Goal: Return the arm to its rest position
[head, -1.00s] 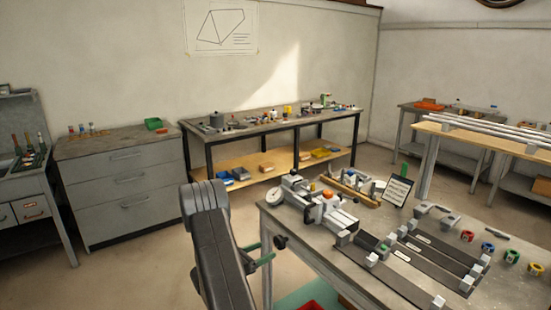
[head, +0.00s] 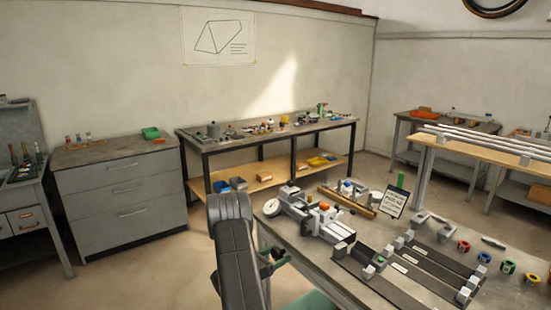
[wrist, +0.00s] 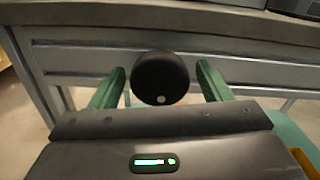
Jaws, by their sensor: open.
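My arm (head: 238,250) rises at the bottom middle of the head view, in front of the near workbench's left edge. My gripper (wrist: 160,84) shows in the wrist view with its two green fingers wide apart, so it is open. A round black knob-like part (wrist: 160,72) with a pale dot appears between the fingers. In the head view the gripper is mostly hidden behind my arm, with a bit of green finger (head: 279,264) showing beside the bench edge.
The near workbench (head: 345,280) carries a clamp-like fixture (head: 309,212), dark rails (head: 425,265), a sign (head: 395,202) and coloured rings. Its edge and frame fill the upper wrist view. A grey drawer cabinet (head: 120,200) and a back bench (head: 265,136) stand behind. Open floor lies at left.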

